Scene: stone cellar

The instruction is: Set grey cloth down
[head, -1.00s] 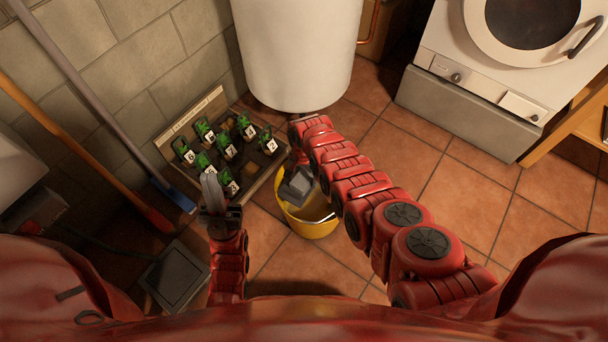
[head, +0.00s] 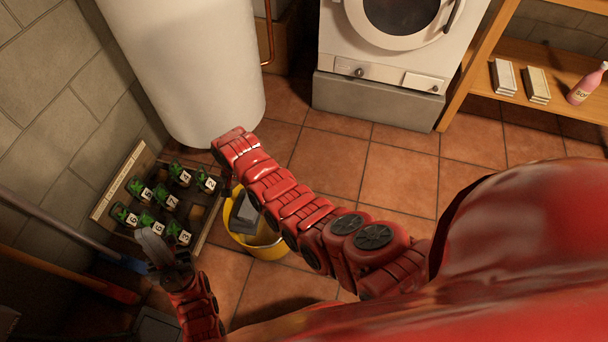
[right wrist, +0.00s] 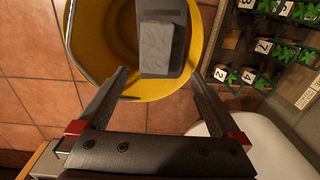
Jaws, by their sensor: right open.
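The grey cloth (head: 243,214) is a flat, folded-looking grey piece at the yellow bucket (head: 268,250). In the right wrist view the cloth (right wrist: 163,48) lies across the bucket's opening (right wrist: 88,50); I cannot tell whether it rests on the rim or inside. My right gripper (right wrist: 158,76) is open, with its fingers apart on either side of the cloth's near end. In the head view my right arm hides most of that gripper. My left gripper (head: 160,250) is left of the bucket, near the plant tray; its jaw state is unclear.
A tray (head: 110,190) of numbered green plants stands left of the bucket. A white cylindrical tank (head: 185,70) is behind it. A white washing machine (head: 390,60) and a wooden shelf (head: 470,75) stand at the back right. Tiled floor is clear between.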

